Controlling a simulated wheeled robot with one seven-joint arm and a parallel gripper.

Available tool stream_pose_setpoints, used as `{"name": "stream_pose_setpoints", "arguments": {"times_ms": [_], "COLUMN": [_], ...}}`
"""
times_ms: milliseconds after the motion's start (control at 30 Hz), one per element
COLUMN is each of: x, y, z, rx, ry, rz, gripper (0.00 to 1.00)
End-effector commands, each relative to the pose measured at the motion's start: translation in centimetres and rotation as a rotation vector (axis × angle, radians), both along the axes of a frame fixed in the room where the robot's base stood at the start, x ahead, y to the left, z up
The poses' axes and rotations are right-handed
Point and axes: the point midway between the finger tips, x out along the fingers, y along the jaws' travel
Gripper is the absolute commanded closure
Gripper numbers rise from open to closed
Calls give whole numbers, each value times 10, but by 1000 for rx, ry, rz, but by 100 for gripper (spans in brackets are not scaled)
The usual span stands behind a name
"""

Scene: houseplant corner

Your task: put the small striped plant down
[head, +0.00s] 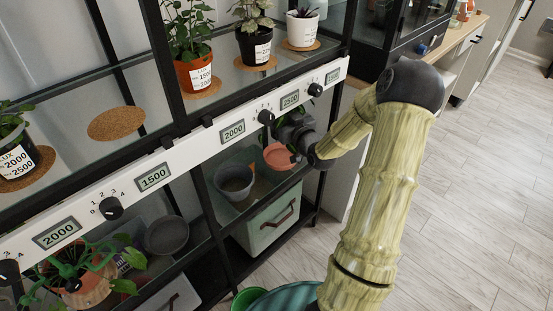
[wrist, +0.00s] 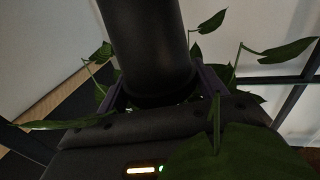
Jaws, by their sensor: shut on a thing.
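In the wrist view a dark, round-sided pot (wrist: 148,40) sits between the two fingers of my gripper (wrist: 163,88), which is shut on it. Green pointed leaves (wrist: 205,45) spread around the pot and over the gripper; I see no stripes on them in this dim view. In the head view my gripper (head: 288,138) is at the shelf's front, just below the white rail. The held plant is mostly hidden there, with a little green showing by the gripper. A terracotta-coloured round thing (head: 279,156) is right beside the gripper; I cannot tell whether it is touched.
The upper glass shelf bears several potted plants on cork mats; one cork mat (head: 116,124) is bare. The white rail (head: 195,148) has displays and black knobs. Below are a grey pot (head: 235,181), a dark dish (head: 166,235), a green bin (head: 268,222) and a trailing plant (head: 85,270).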

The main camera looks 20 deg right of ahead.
Motion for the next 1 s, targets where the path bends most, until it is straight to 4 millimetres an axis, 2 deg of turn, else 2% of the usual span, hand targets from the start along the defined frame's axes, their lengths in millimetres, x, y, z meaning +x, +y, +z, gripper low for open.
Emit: {"name": "stream_pose_setpoints", "arguments": {"times_ms": [367, 467, 733, 1000], "x": [-2, -1, -1, -1], "y": [-6, -5, -4, -4], "z": [-1, -11, -58, -62], "rx": [-1, 1, 1, -2], "ry": [-1, -1, -2, -2], "rz": [-9, -8, -6, -6], "gripper": [66, 66, 66, 66]}}
